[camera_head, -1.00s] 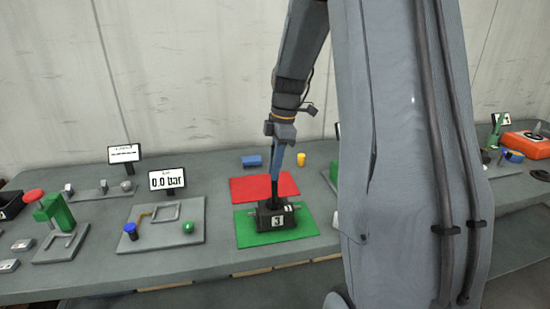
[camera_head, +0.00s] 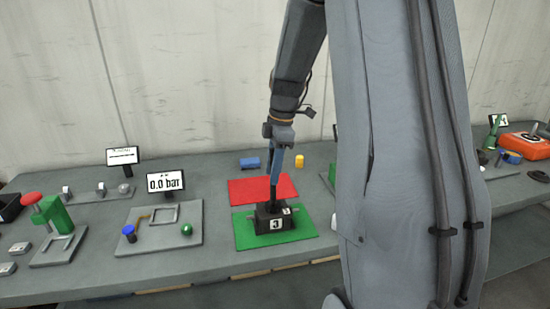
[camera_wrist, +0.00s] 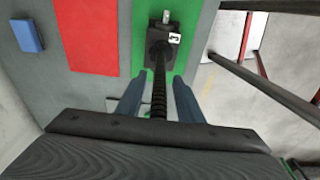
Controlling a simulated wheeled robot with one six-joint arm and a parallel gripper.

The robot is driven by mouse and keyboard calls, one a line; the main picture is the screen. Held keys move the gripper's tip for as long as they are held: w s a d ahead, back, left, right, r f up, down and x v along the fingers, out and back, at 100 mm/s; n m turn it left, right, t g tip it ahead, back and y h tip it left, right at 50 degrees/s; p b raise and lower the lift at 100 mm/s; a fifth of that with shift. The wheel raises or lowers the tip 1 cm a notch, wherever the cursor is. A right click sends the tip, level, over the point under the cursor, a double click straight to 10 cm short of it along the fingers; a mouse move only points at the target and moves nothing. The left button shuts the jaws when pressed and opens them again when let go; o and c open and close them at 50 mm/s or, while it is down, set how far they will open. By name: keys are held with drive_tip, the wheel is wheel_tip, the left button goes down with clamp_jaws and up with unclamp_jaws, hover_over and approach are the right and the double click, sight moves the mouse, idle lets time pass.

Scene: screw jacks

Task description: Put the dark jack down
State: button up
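The dark jack (camera_head: 268,224), marked 3, stands upright on the green mat (camera_head: 300,229). In the wrist view the jack's base (camera_wrist: 158,38) is at the top, over the green mat (camera_wrist: 184,18), and its threaded spindle (camera_wrist: 158,98) points toward the camera. My gripper (camera_wrist: 161,75) is open around the spindle, with one blue finger on each side and a gap on both sides. In the head view my gripper (camera_head: 273,200) is over the jack, pointing down. The exact finger clearance is hard to tell there.
A red mat (camera_head: 245,190) lies behind the green one. A blue block (camera_head: 250,163) and a yellow cylinder (camera_head: 299,161) stand behind it. A plate with a blue knob (camera_head: 129,231) and a pressure display (camera_head: 165,183) are to the left. My arm hides the bench at right.

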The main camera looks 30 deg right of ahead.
wheel_tip(320, 180, up, 12)
drive_tip(key=d+b, duration=0.1)
drive_tip(key=b, duration=0.3)
drive_tip(key=shift+s+d+f, duration=0.15)
drive_tip(key=shift+s+d, duration=0.1)
drive_tip(key=shift+d, duration=0.1)
drive_tip(key=shift+s, duration=0.1)
